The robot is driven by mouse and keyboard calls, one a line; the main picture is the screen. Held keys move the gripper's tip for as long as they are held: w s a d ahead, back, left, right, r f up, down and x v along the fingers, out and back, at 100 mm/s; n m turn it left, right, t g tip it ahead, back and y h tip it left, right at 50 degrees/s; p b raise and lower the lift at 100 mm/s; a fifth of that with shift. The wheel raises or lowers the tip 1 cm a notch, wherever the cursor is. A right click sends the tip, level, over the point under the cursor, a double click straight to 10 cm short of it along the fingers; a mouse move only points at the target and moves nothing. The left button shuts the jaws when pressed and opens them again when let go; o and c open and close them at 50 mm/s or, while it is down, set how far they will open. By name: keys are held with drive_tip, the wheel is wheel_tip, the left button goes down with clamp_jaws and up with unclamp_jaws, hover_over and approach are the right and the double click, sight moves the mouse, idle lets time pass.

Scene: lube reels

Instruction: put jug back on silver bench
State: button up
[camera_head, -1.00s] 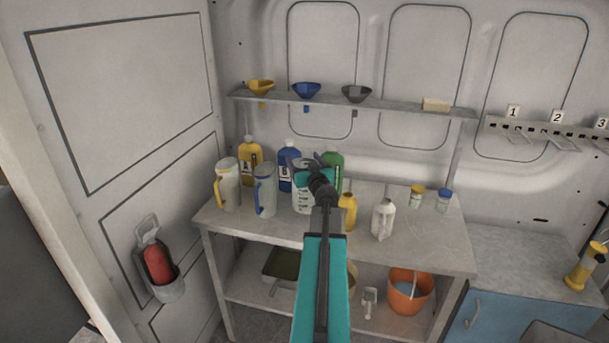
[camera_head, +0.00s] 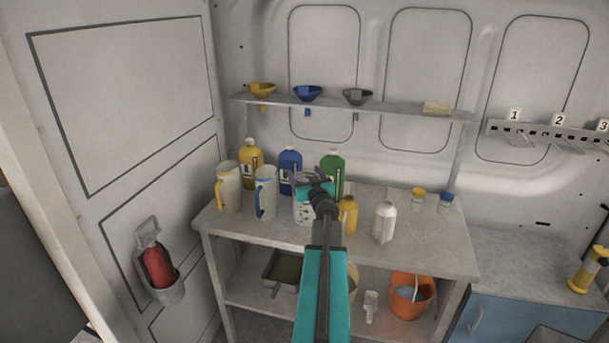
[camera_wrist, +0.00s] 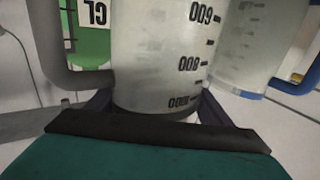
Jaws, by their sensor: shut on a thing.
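The jug (camera_head: 303,212) is a clear, frosted measuring jug with black markings. In the head view it is at the left-middle of the silver bench (camera_head: 425,250), partly hidden by my arm. My gripper (camera_head: 317,186) is shut on it. The wrist view shows the jug (camera_wrist: 160,50) upright between the fingers of my gripper (camera_wrist: 155,108), with a dark grey handle at its left. Its base looks at or just above the bench top; I cannot tell if it touches.
A yellow-handled jug (camera_head: 229,188) and a blue-handled jug (camera_head: 265,192) stand left of it. Yellow (camera_head: 250,165), blue (camera_head: 290,170) and green (camera_head: 333,172) bottles stand behind. A small yellow bottle (camera_head: 348,214) and a white bottle (camera_head: 385,222) stand right.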

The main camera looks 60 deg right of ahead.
drive_tip(key=o, duration=2)
drive_tip(key=shift+r, duration=0.1)
drive_tip(key=p+v, duration=0.3)
drive_tip(key=v, duration=0.9)
drive_tip(key=shift+p, duration=0.3)
